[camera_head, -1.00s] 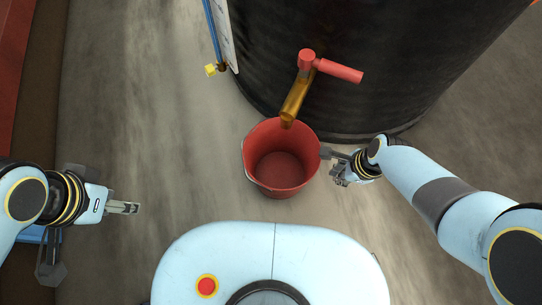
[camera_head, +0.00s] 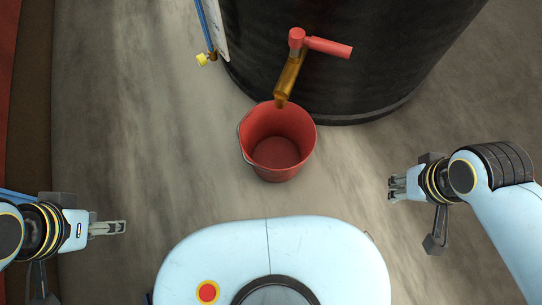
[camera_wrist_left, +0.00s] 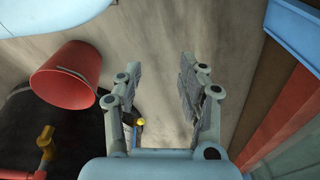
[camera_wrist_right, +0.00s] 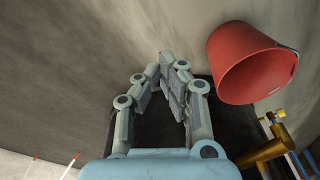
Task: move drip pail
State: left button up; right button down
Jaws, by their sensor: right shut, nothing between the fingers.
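The drip pail (camera_head: 276,155) is red, upright and looks empty. It stands on the floor in front of the dark tank, with the tap's spout tip over its back rim in the head view. It also shows in the left wrist view (camera_wrist_left: 65,75) and right wrist view (camera_wrist_right: 250,65). My right gripper (camera_head: 393,188) is shut and empty, to the right of the pail and clear of it. My left gripper (camera_head: 122,228) is well left of the pail; its fingers stand apart with nothing between them in the left wrist view (camera_wrist_left: 157,70).
The large dark ribbed tank (camera_head: 340,85) stands behind the pail. Its brass tap (camera_head: 288,78) with a red handle (camera_head: 328,47) juts out toward the pail. A yellow valve knob (camera_head: 203,59) is left of it. Bare floor (camera_head: 150,150) lies on both sides of the pail.

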aim_at(277, 143)
jog(key=k+u, duration=0.3)
jog(key=u, duration=0.15)
jog(key=k+j+u, duration=0.2)
jog(key=u, duration=0.3)
